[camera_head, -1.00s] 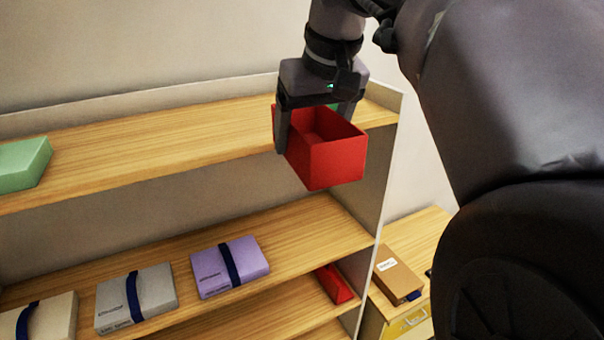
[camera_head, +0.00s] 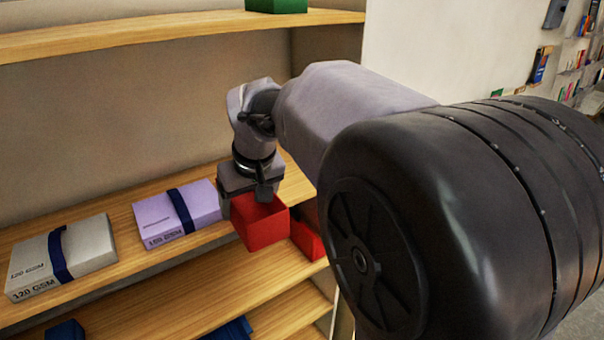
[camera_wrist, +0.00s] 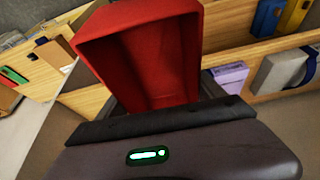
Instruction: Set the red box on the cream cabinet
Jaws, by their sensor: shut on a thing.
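My gripper (camera_head: 246,204) is shut on an open-topped red box (camera_head: 263,226) and holds it in front of the shelf unit, near the right end of the shelf with the purple pack. In the wrist view the red box (camera_wrist: 150,55) fills the upper middle, its hollow side showing. A second red piece (camera_head: 307,238) sits behind and right of it in the head view. The cream cabinet is mostly hidden behind my arm in the head view. In the wrist view, a wooden top (camera_wrist: 36,86) at the left, bearing a brown box, seems to be the cabinet's.
A purple pack (camera_head: 165,220) and a grey pack (camera_head: 90,255), both with blue bands, lie on the shelf (camera_head: 120,222). A green box (camera_head: 277,5) is on the upper shelf (camera_head: 150,35). Blue items lie on the shelf below. The brown box (camera_wrist: 57,52) occupies part of the wooden top.

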